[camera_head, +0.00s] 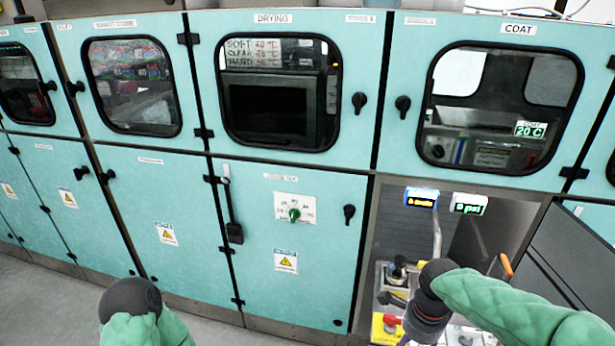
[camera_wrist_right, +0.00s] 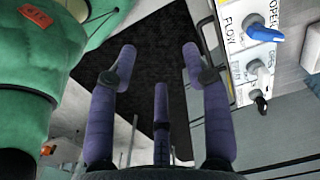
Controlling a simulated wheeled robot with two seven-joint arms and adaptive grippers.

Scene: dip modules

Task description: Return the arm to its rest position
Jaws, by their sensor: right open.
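My right arm, in a green sleeve, comes in from the right in the head view. Its dark gripper (camera_head: 422,322) points down in front of the open bay under the COAT window, and its fingertips are hard to make out there. In the right wrist view the purple-grey fingers of this gripper (camera_wrist_right: 158,70) are spread apart with nothing between them. My left arm (camera_head: 140,315) shows only as a green sleeve with a dark rounded end at the bottom left. The left gripper itself is not visible.
The open bay holds a small display (camera_head: 421,198), a green psi display (camera_head: 469,204) and a red button (camera_head: 390,322). Teal cabinets (camera_head: 150,215) with black handles line the wall. A blue-handled valve (camera_wrist_right: 265,32) sits on a labelled panel at the wrist view's upper right.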

